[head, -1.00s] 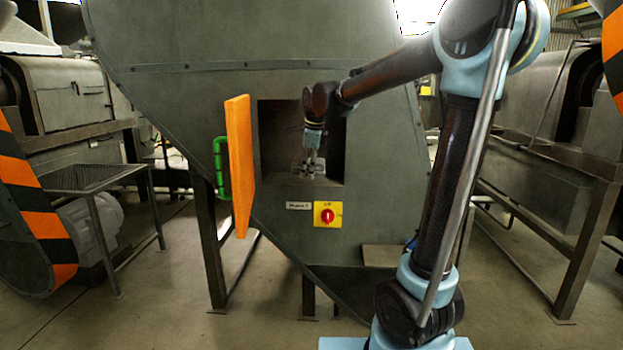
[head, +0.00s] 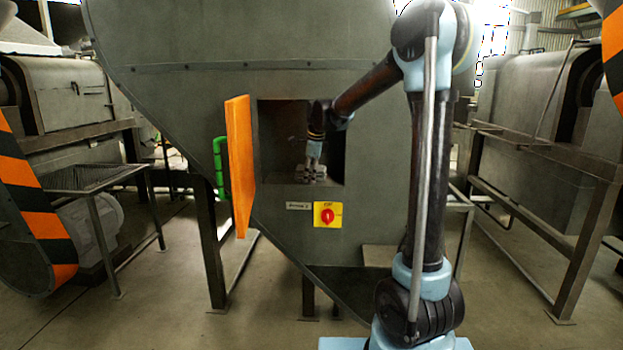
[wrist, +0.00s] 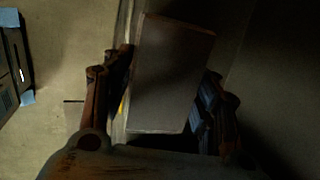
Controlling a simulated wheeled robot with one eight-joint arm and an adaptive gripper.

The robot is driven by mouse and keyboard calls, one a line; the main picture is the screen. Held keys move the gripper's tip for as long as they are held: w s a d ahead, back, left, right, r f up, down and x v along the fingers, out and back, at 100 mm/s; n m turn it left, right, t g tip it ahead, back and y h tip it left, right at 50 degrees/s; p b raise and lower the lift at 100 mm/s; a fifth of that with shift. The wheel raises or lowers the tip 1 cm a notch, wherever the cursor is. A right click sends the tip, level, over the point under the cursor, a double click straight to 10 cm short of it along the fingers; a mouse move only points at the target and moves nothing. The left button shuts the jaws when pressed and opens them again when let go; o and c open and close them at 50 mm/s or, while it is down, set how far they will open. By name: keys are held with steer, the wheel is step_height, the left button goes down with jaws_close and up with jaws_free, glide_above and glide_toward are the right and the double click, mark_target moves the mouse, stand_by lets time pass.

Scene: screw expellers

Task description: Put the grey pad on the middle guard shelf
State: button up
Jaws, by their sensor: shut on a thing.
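The grey pad (wrist: 170,75) is a flat-faced block between the two fingers of my gripper (wrist: 165,110) in the wrist view. My gripper also shows in the head view (head: 311,174), pointing down at the front of a square opening in the middle machine. The pad is too small there to tell clearly from the fingers. The opening's bottom ledge (head: 275,181), seemingly the middle guard shelf, lies close to the fingertips. I cannot tell whether the pad touches it.
An open orange guard door (head: 240,168) with a green handle (head: 219,165) stands left of the opening. A red switch on a yellow plate (head: 327,215) sits below it. The opening's right edge is close to my arm. Other machines stand at both sides.

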steer(key=shift+x, duration=0.85)
steer(key=shift+d, duration=0.1)
steer(key=o, duration=1.1)
steer(key=shift+f, duration=0.2)
steer(key=v, duration=1.1)
steer(key=s+v, duration=0.1)
steer(key=v, duration=0.5)
steer(key=shift+d+r, duration=0.1)
